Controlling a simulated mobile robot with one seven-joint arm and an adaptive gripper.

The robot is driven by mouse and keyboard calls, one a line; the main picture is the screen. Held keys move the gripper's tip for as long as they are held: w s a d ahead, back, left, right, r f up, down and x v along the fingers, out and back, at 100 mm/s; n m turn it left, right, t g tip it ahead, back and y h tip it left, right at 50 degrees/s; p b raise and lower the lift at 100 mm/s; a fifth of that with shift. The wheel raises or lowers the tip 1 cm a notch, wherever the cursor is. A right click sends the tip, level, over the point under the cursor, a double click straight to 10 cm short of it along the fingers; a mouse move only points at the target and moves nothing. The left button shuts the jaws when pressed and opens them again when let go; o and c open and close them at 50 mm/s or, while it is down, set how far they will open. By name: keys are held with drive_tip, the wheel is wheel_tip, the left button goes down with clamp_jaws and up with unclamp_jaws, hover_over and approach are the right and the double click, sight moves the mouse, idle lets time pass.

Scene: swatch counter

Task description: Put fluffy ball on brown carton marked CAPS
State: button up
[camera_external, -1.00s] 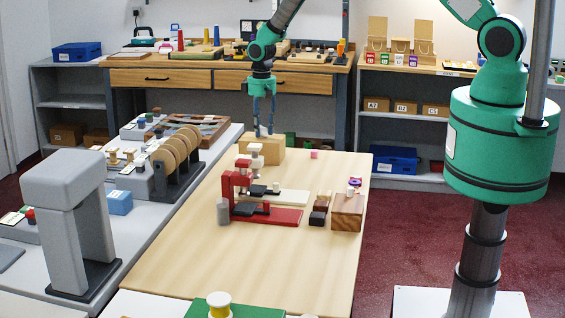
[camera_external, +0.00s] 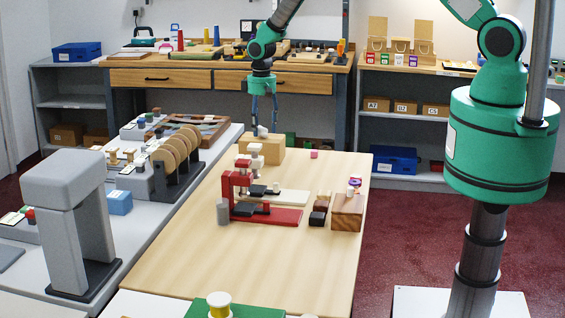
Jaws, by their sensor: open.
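A small pale ball (camera_external: 262,131), which looks like the fluffy ball, is at the top of a light brown carton (camera_external: 268,149) at the far end of the wooden table. It appears to rest on the carton, though contact is too small to be sure. No marking on the carton is readable from here. My gripper (camera_external: 264,123) points down just above the carton, with its blue fingers open and spread around or just above the ball. I cannot tell whether a finger touches the ball.
A red stand (camera_external: 240,192) and a similar pale one (camera_external: 280,196) stand mid-table in front of the carton. A wooden block (camera_external: 348,213), a dark block (camera_external: 319,210) and a grey cylinder (camera_external: 223,212) are nearby. A small pink cube (camera_external: 314,155) lies right of the carton.

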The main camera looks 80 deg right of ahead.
wheel_tip(320, 180, up, 12)
drive_tip(key=b, duration=0.1)
drive_tip(key=shift+f, duration=0.25)
drive_tip(key=shift+s, duration=0.1)
idle(0.5)
wheel_tip(320, 180, up, 19)
drive_tip(key=t, duration=0.1)
hover_over(262, 126)
drive_tip(key=s+a, duration=0.5)
drive_tip(key=a, duration=0.2)
drive_tip(key=s+a+r+n+t, duration=0.1)
drive_tip(key=s+a+r, duration=0.35)
drive_tip(key=r, duration=0.25)
drive_tip(key=s+a+r+n+t, duration=0.1)
drive_tip(key=s+a+r, duration=0.2)
drive_tip(key=s+r, duration=0.35)
drive_tip(key=s+a+r+t, duration=0.1)
drive_tip(key=s+a+r, duration=0.25)
drive_tip(key=s, duration=0.35)
drive_tip(key=s+a+r, duration=0.3)
drive_tip(key=s+r, duration=0.2)
drive_tip(key=s, duration=0.2)
drive_tip(key=s+a+n+t, duration=0.1)
drive_tip(key=s+a, duration=0.3)
drive_tip(key=s, duration=1.2)
drive_tip(key=shift+s+a+n+t, duration=0.15)
drive_tip(key=shift+s+n+t, duration=0.1)
drive_tip(key=shift+n+t, duration=0.05)
